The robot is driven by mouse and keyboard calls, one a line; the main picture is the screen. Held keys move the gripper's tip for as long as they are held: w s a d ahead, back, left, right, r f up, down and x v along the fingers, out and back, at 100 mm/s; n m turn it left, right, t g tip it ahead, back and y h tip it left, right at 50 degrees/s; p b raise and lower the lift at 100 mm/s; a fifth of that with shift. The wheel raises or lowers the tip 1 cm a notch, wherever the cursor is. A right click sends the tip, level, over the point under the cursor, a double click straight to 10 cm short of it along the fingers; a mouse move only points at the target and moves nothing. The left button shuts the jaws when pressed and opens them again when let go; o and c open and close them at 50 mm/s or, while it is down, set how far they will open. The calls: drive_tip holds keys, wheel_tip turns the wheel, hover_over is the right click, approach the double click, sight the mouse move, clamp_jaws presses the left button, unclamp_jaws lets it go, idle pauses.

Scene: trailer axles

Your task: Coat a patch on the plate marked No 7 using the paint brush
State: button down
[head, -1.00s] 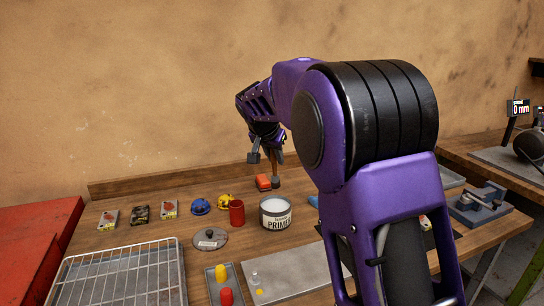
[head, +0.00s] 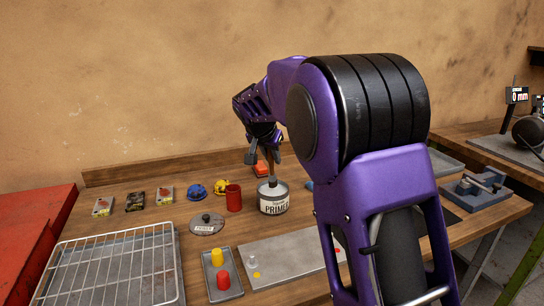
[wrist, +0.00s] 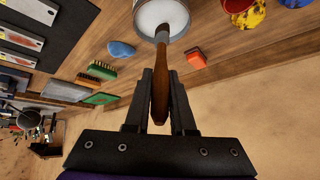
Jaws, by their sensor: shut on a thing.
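My gripper (head: 262,152) is shut on the paint brush (wrist: 160,95), gripping its brown wooden handle. The brush points down into the open primer tin (head: 273,202), a grey can with a dark-lettered label. In the wrist view the brush's metal ferrule is over the white primer in the tin (wrist: 143,18); its bristles are hidden, apparently in the paint. Several pale plates (wrist: 20,42) with small red marks lie on a dark mat in the wrist view. I cannot read which is No 7.
The tin's lid (head: 206,224) lies left of it, beside a red cup (head: 234,198). A wire rack (head: 115,272) and a small tray (head: 210,290) with yellow and red pieces are in front. An orange block (wrist: 195,59) and green-bristled brush (wrist: 95,72) lie near the tin.

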drive_tip(key=shift+f+b, duration=0.75)
drive_tip(key=shift+b, duration=0.05)
idle(2.0)
drive_tip(key=shift+r+p, duration=2.35)
drive_tip(key=shift+r, duration=1.3)
drive_tip(key=shift+f, duration=0.1)
